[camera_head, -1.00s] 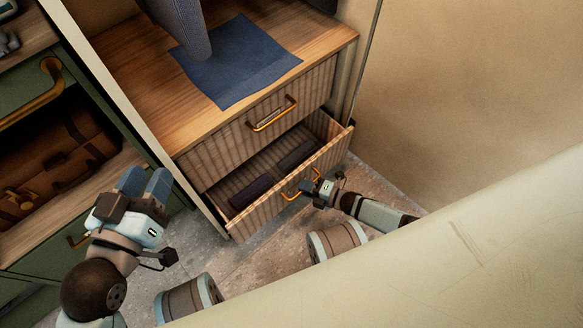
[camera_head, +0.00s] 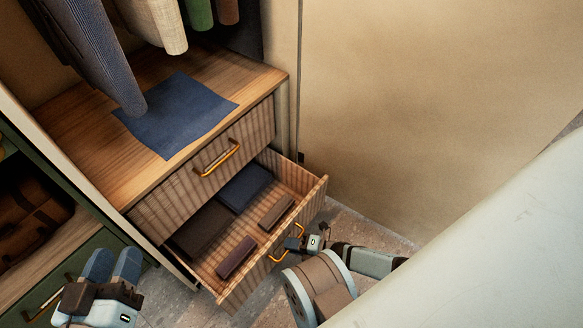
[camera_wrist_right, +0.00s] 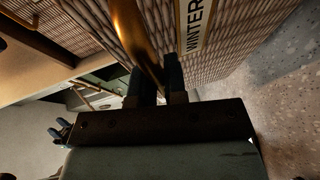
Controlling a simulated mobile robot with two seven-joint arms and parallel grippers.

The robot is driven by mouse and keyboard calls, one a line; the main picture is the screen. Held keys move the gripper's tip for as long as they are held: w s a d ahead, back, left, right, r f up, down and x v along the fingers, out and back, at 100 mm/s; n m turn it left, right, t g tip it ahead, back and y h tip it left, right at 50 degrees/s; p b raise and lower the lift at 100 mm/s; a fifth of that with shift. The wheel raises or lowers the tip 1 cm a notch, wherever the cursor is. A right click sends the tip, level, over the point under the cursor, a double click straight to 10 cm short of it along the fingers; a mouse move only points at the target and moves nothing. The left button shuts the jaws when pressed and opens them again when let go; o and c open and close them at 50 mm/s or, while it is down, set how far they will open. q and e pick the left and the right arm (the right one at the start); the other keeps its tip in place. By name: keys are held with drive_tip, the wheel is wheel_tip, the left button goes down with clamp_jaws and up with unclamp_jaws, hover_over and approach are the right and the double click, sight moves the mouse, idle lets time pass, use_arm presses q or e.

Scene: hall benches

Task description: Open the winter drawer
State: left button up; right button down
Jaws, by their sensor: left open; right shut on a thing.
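The winter drawer (camera_head: 314,198) is the lower ribbed wooden drawer, pulled well out, with its inside showing. Its label, reading WINTER (camera_wrist_right: 195,25), shows in the right wrist view. My right gripper (camera_head: 294,243) is shut on the drawer's brass handle (camera_head: 279,258); the handle also shows between the fingers in the right wrist view (camera_wrist_right: 135,40). Dark folded cloths (camera_head: 245,187) lie at the back of the drawer and two narrow brownish items (camera_head: 236,257) lie nearer its front. My left gripper (camera_head: 112,268) is open and empty at the lower left, away from the drawer.
The closed upper drawer (camera_head: 177,205) has its own brass handle (camera_head: 216,160). A blue cloth (camera_head: 178,115) lies on the wooden top (camera_head: 75,130) under hanging clothes. A green cabinet (camera_head: 70,265) stands left, a beige wall (camera_head: 400,110) right. Some floor is free before the drawer.

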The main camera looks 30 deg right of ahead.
use_arm(q)
drive_tip(key=shift+w, duration=0.1)
use_arm(e)
drive_tip(key=c, duration=1.2)
unclamp_jaws()
drive_tip(key=shift+s+d, duration=0.2)
use_arm(q)
drive_tip(key=r+t+p, duration=0.1)
drive_tip(key=r, duration=0.1)
drive_tip(key=r+t+p, duration=0.1)
drive_tip(key=r+p, duration=0.1)
drive_tip(key=r, duration=0.1)
drive_tip(key=shift+a+r+n+p, duration=0.1)
drive_tip(key=shift+a+n+p, duration=0.1)
drive_tip(key=shift+n+p, duration=0.1)
use_arm(e)
drive_tip(key=v, duration=1.3)
drive_tip(key=shift+s+d+r, duration=0.1)
